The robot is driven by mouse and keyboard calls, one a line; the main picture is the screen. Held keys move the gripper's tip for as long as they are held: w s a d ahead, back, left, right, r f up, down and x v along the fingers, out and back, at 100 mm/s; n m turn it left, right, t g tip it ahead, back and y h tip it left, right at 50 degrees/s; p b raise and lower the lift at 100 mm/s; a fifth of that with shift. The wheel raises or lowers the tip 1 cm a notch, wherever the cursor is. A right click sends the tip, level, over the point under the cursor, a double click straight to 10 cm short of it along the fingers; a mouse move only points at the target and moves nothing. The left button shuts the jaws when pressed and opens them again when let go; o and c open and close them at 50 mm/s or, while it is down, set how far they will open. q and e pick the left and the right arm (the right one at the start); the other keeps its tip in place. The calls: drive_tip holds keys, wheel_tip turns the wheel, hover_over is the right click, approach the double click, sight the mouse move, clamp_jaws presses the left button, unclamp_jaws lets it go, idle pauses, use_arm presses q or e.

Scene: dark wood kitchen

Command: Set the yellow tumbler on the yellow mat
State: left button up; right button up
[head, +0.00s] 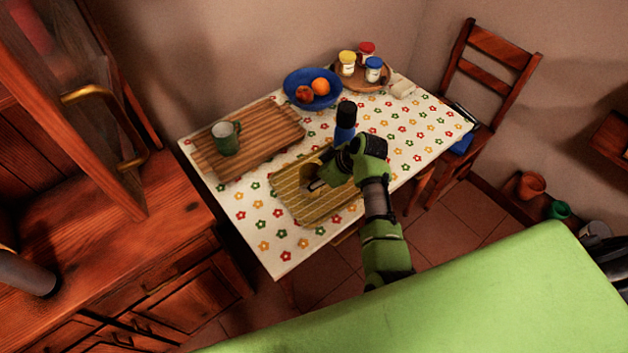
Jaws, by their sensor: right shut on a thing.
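The yellow mat (290,207) lies on the front part of the flower-patterned table. My right gripper (321,181) is over the mat, shut on the yellow tumbler (308,174). The tumbler looks about upright over the mat's back half; the gripper hides part of it. I cannot tell whether its base touches the mat. My left gripper is not in view.
A blue bottle with a dark top (345,122) stands close behind my right gripper. A wooden board (262,142) holds a green mug (226,138). A blue fruit bowl (297,78) and a round tray with jars (344,82) stand at the back. The mat's front is clear.

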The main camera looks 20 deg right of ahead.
drive_tip(key=shift+f, duration=0.85)
drive_tip(key=shift+f, duration=0.1)
drive_tip(key=shift+f, duration=0.15)
drive_tip(key=o, duration=1.1)
drive_tip(key=shift+r, duration=0.4)
drive_tip(key=shift+s+d+r, duration=0.15)
drive_tip(key=shift+d, duration=0.05)
drive_tip(key=v, duration=1.1)
drive_tip(key=shift+s+r+b, duration=0.15)
drive_tip(key=shift+b, duration=0.2)
